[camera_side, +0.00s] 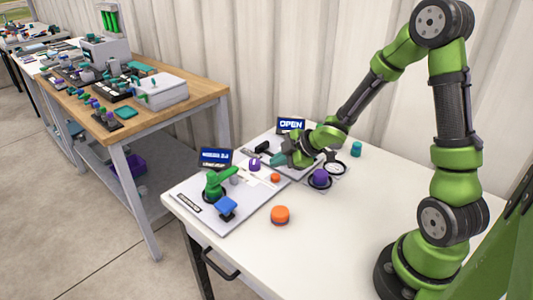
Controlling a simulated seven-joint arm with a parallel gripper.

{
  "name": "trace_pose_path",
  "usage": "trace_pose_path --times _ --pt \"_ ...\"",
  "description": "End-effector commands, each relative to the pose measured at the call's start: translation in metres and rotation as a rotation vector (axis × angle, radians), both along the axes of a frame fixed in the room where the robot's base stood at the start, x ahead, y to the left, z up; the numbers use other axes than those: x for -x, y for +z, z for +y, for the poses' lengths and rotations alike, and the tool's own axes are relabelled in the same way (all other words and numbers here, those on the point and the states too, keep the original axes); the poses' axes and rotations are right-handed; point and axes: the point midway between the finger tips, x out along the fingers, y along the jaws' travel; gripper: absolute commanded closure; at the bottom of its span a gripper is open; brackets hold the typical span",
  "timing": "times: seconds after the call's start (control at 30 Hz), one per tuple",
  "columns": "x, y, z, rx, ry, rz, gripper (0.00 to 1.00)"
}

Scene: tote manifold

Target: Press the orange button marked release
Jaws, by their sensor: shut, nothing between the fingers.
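A small round orange piece (275,177) sits on the pale board near its right part. A larger orange disc (280,214) lies on the white table just in front of the board. I cannot read a release mark on either one. My gripper (279,160) is above the rear part of the board, behind and slightly above the small orange piece, apart from the larger disc. Its teal fingers look closed and hold nothing that I can see. What lies directly under the fingertips is hidden.
Two signs, one reading OPEN (291,125), stand behind. A purple knob (320,178) and teal cylinder (356,149) stand right. The table front (330,250) is clear.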

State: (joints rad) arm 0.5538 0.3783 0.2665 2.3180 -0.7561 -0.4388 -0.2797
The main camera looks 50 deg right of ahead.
Motion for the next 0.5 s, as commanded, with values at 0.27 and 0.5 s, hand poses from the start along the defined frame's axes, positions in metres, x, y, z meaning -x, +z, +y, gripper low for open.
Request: trace_pose_path --times 0.27,0.5 --pt "0.000 -0.016 0.000 0.003 0.000 0.000 1.00" --pt "0.000 -0.017 -0.001 0.004 -0.001 0.000 1.00"
